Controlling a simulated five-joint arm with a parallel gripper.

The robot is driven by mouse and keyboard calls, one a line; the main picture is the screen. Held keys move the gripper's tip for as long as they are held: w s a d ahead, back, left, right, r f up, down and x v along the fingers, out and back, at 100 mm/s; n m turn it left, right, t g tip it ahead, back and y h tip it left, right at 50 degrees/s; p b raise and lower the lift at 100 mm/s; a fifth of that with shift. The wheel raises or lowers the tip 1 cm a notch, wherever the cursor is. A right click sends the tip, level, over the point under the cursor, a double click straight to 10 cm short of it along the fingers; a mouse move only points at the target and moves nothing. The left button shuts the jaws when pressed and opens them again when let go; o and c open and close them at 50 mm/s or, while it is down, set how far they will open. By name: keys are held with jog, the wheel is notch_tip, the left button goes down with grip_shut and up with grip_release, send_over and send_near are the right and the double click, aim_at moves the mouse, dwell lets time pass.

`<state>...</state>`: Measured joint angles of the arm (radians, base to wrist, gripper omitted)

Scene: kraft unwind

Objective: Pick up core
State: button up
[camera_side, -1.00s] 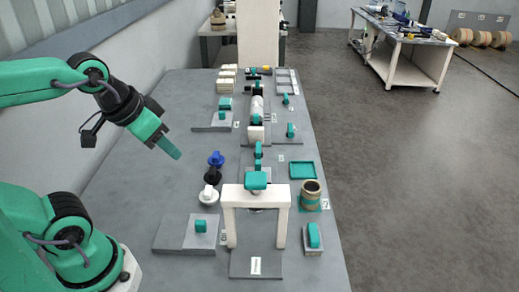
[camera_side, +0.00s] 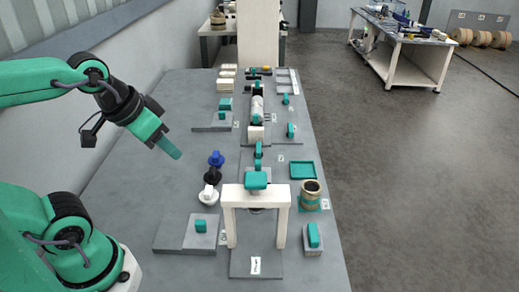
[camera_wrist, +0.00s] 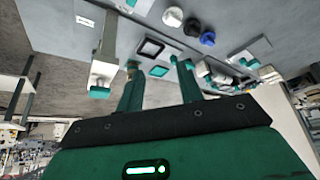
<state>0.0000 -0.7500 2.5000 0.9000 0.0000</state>
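The core is probably the tan hollow cylinder with teal bands (camera_side: 310,202) at the table's right edge in the side view. It stands upright, with its dark open top showing. I cannot pick it out with certainty in the wrist view. My gripper (camera_side: 170,148) hangs in the air over the left part of the table, well left of the cylinder and apart from it. In the wrist view my gripper (camera_wrist: 158,66) has its two teal fingers spread, with nothing between them.
A white arch frame with a teal top (camera_side: 256,182) stands left of the cylinder. A teal tray (camera_side: 303,170) lies behind it and a grey block with a teal piece (camera_side: 313,238) in front. White, black and blue knobs (camera_side: 212,176) stand mid-table.

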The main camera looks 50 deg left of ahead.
jog(key=o, duration=0.8)
jog(key=shift+w, duration=0.1)
